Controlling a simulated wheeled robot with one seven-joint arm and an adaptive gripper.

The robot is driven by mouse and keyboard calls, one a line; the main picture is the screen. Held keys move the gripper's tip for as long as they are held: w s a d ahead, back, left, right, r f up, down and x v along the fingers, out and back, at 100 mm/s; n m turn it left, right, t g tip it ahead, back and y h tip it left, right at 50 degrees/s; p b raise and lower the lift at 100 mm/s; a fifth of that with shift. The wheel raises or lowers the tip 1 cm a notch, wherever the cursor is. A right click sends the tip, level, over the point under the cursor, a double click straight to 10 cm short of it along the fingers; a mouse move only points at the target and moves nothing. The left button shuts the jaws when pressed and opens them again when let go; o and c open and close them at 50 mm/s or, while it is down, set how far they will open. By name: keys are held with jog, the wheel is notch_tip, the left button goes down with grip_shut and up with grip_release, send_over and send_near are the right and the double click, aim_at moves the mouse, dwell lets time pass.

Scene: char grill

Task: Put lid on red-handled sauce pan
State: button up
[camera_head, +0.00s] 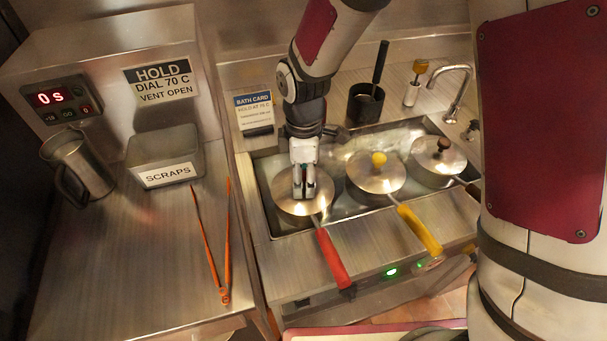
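The red-handled sauce pan (325,209) sits at the left of the sunken metal bath, its red handle (333,258) pointing toward the front. A round, shiny metal surface that looks like a lid (284,196) covers the pan's top. I cannot tell whether it is fully seated on the rim. My gripper (304,194) points straight down over the middle of this surface. Its fingers hide the centre, where a knob would be. The fingers look close together, but whether they are shut on a knob is not clear.
A yellow-handled pan with a yellow-knobbed lid (376,177) and a dark-handled pan with a brown-knobbed lid (437,158) stand to the right. A black cup (366,104) and a tap (456,82) are behind. Orange tongs (210,250) and a scraps bin (166,160) are left.

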jog(key=shift+r, duration=0.1)
notch_tip(320, 180, up, 19)
jog(key=p, duration=0.3)
dwell(0.9)
jog(key=s+d+r+m+t, duration=0.3)
jog(key=s+d+r+m, duration=0.6)
jog(key=d, duration=0.2)
jog(key=s+d+m+t, duration=0.2)
jog(key=s+d+m, duration=0.5)
jog(key=s+m, duration=0.2)
jog(key=shift+s+r+t, duration=0.3)
jog(key=shift+s+r, duration=0.05)
jog(key=shift+s, duration=0.65)
